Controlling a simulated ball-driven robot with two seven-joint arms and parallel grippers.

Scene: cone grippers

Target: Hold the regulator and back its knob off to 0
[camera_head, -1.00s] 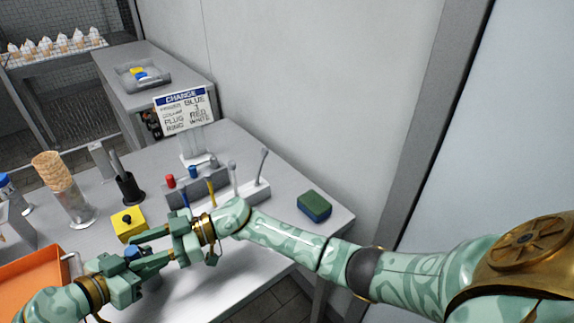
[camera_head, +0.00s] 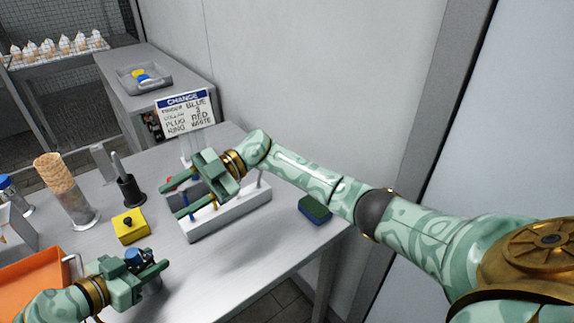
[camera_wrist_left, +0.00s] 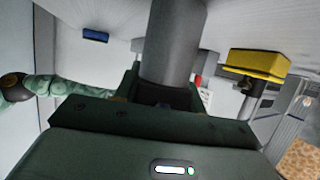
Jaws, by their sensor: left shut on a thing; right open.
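The regulator is mostly hidden in my left gripper (camera_head: 152,273). Its blue knob (camera_head: 133,256) shows above the jaws in the head view. In the left wrist view a grey cylinder (camera_wrist_left: 172,42), which appears to be its body, stands up between the shut jaws. The setting on the knob is too small to read. My right gripper (camera_head: 181,202) is open over the grey tool rack (camera_head: 228,219), well away from the regulator. Its fingers hide part of the rack, so I cannot tell whether they touch anything there.
A yellow block with a black knob (camera_head: 129,230) and a black cup (camera_head: 131,192) stand left of the rack. An orange tray (camera_head: 35,280) lies at the left edge. A green and blue sponge (camera_head: 315,209) lies right. A sign (camera_head: 187,112) stands behind. The front middle is clear.

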